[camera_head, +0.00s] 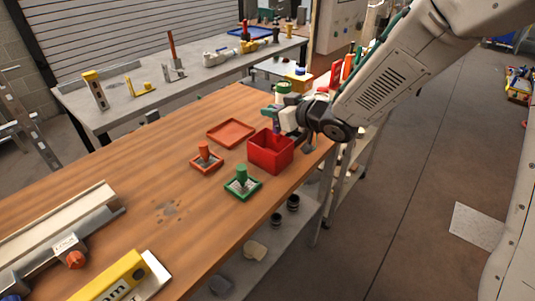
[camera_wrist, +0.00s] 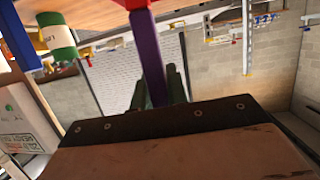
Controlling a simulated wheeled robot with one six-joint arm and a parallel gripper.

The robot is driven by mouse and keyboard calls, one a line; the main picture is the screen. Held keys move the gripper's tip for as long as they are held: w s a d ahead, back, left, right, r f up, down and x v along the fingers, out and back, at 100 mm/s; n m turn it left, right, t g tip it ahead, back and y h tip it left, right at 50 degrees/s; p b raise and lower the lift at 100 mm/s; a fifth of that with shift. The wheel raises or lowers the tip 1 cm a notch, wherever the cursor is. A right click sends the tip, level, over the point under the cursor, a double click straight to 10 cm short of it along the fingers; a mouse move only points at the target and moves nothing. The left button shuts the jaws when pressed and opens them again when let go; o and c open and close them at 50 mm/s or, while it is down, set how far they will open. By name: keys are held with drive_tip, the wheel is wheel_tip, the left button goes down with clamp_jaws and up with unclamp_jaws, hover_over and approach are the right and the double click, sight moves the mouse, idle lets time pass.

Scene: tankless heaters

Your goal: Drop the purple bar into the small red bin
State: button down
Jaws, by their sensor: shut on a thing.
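The small red bin (camera_head: 270,157) stands on the wooden table near its right edge, with its open top up. My gripper (camera_head: 281,115) is above the bin, its fingers partly hidden by the wrist. The purple bar (camera_wrist: 148,55) is between my gripper's two dark green fingers (camera_wrist: 158,88) in the wrist view, and my gripper is shut on it. A small piece of the bar (camera_head: 277,128) shows below the fingers in the head view, over the bin's opening. A red patch at the top of the wrist view, by the bar's far end, looks like the bin.
A flat orange-red tray (camera_head: 231,132) lies behind and left of the bin. A red-knobbed block (camera_head: 206,158) and a green-knobbed block (camera_head: 242,183) stand close by at left and front. Bottles and tools stand behind my gripper. The table's middle is mostly clear.

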drive_tip(key=shift+f, duration=2.05)
drive_tip(key=c, duration=1.3)
unclamp_jaws()
drive_tip(key=v, duration=0.8)
